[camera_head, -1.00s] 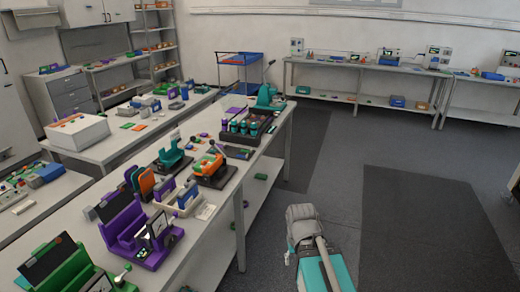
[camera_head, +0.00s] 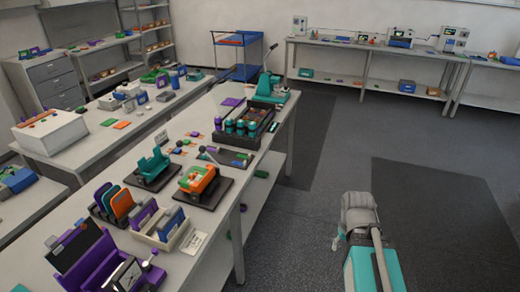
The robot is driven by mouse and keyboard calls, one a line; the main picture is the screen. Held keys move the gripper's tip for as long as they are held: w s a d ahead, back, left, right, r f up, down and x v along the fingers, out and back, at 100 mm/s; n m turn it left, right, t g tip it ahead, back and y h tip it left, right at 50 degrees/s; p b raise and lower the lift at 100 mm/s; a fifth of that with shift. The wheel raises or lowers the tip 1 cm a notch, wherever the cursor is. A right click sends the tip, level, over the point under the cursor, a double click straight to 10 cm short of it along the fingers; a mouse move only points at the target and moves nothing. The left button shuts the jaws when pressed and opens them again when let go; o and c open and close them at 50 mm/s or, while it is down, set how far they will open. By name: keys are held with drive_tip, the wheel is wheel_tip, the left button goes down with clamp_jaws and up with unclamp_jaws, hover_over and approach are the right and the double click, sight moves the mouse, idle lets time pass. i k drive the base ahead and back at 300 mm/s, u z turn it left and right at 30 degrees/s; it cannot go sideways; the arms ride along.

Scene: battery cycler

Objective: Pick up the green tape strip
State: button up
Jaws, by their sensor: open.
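I cannot single out the green tape strip for certain. Small flat coloured pieces (camera_head: 186,143), some greenish, lie on the near workbench (camera_head: 213,240) behind the teal and orange fixtures, too small to tell apart. A flat green piece (camera_head: 108,122) lies on the second bench at the left, beside an orange one. Another green item (camera_head: 262,174) is on the shelf under the near bench. My arm is folded at the lower right, over the floor. My gripper (camera_head: 337,241) shows small at its left side, open and apart from the bench, with nothing visible in it.
The near bench holds a purple fixture (camera_head: 95,262), a card rack (camera_head: 115,203), a teal fixture (camera_head: 154,168), an orange fixture (camera_head: 199,182) and a dark tray of bottles (camera_head: 245,127). A blue cart (camera_head: 238,58) stands behind. The grey floor to the right is clear.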

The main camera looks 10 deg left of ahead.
sight(245, 157)
drive_tip(key=u, duration=0.2)
drive_tip(key=i, duration=1.05)
drive_tip(key=u, duration=0.65)
